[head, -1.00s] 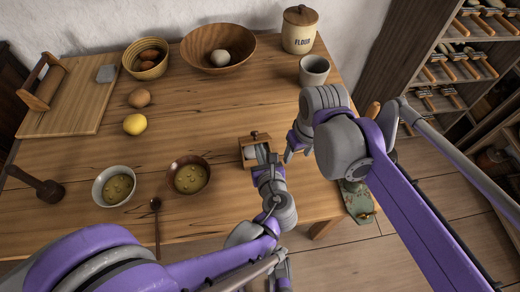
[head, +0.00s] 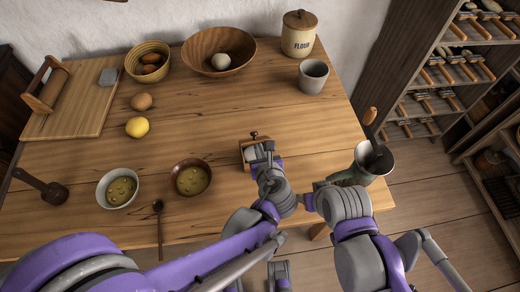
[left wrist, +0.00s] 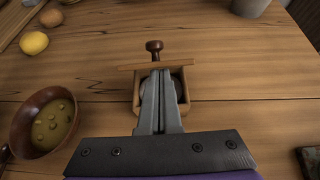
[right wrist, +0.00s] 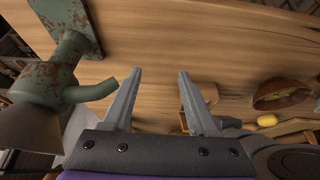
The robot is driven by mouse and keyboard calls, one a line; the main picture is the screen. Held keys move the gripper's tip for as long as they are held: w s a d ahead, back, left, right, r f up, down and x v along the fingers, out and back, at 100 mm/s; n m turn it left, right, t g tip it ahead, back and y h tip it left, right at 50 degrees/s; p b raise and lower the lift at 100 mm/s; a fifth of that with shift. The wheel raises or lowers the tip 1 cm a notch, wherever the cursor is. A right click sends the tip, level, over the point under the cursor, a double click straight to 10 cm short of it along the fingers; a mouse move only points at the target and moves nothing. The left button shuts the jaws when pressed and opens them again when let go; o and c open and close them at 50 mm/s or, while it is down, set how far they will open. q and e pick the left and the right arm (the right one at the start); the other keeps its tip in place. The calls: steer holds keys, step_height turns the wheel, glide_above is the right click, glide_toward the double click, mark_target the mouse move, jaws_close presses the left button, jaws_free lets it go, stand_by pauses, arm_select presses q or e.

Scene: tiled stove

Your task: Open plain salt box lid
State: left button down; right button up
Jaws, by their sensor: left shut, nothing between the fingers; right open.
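The small wooden salt box (head: 245,160) stands near the table's front edge, right of the soup bowls. In the left wrist view its lid (left wrist: 157,66), with a dark round knob (left wrist: 154,46), is tilted up at the far side. Pale contents show inside the box (left wrist: 137,104). My left gripper (head: 265,149) is shut and empty, its fingertips (left wrist: 160,74) over the box opening, close to the lid; contact cannot be told. My right gripper (right wrist: 160,75) is open and empty, right of the box; the box (right wrist: 205,92) is partly hidden behind one finger.
A metal grinder with a grey hopper (head: 374,158) is at the table's right edge, near my right gripper; it looms large in the right wrist view (right wrist: 50,75). Two soup bowls (head: 118,188) (head: 190,178) are left of the box. The table behind the box is clear.

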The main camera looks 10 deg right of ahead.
mark_target(255, 134)
arm_select(q)
steer(key=w+r+g+p, duration=0.2)
steer(key=shift+w+a+r+g, duration=0.1)
steer(key=shift+a+r+g, duration=0.1)
steer(key=shift+g, duration=0.1)
steer(key=shift+w+r+g+p, duration=0.3)
steer(key=shift+w+g+p, duration=0.1)
steer(key=shift+w+g, duration=0.4)
steer(key=shift+w+r+g, duration=0.1)
steer(key=shift+w+g, duration=0.15)
steer(key=shift+g, duration=0.35)
steer(key=shift+w+a+r+b, duration=0.1)
steer(key=shift+w+r+b, duration=0.05)
steer(key=shift+w, duration=0.75)
steer(key=shift+w+r+b, duration=0.1)
steer(key=shift+w+b, duration=0.05)
steer(key=shift+w, duration=0.7)
arm_select(e)
steer(key=shift+w+r, duration=0.25)
steer(key=shift+r, duration=0.6)
steer(key=shift+w+r, duration=0.2)
steer(key=shift+r, duration=0.65)
arm_select(q)
steer(key=v, duration=1.1)
steer(key=shift+a, duration=0.15)
arm_select(e)
steer(key=shift+w+r, duration=0.1)
steer(key=shift+r, duration=0.2)
